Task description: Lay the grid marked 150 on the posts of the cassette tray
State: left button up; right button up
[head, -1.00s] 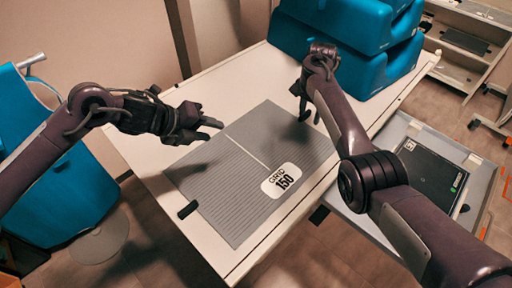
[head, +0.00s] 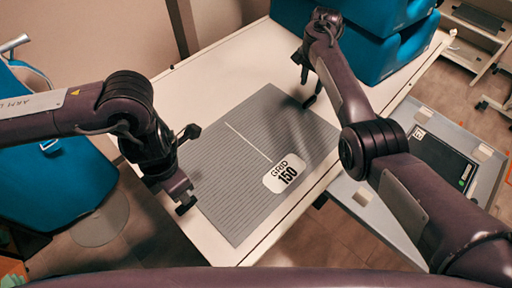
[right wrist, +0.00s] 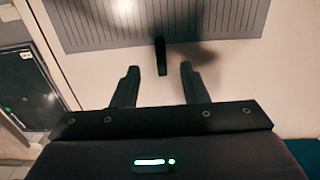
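The grid marked 150 (head: 240,200) is a grey ribbed plate lying flat on the white table, its label near the front right edge. A black tab (right wrist: 161,55) sticks out from its edge in the right wrist view. My right gripper (head: 308,95) is above the grid's right edge. In the right wrist view its open fingers (right wrist: 157,85) stand either side of the tab's line, empty. My left gripper (head: 184,198) is at the grid's left edge, pointing down; its fingers and the left tab are hard to tell apart. The cassette tray (head: 470,128) holds a black panel (head: 440,160).
The white table (head: 215,75) has bare surface behind the grid. A blue chair (head: 60,190) is at the left. A shelf unit (head: 475,35) stands at the far right. A gap lies between table and tray.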

aim_at(307, 102)
pick_arm(q)
jog(key=shift+f, duration=3.85)
pick_arm(e)
jog(key=shift+f, duration=3.85)
pick_arm(q)
jog(key=shift+w, duration=0.1)
grip_shut()
pick_arm(e)
grip_shut()
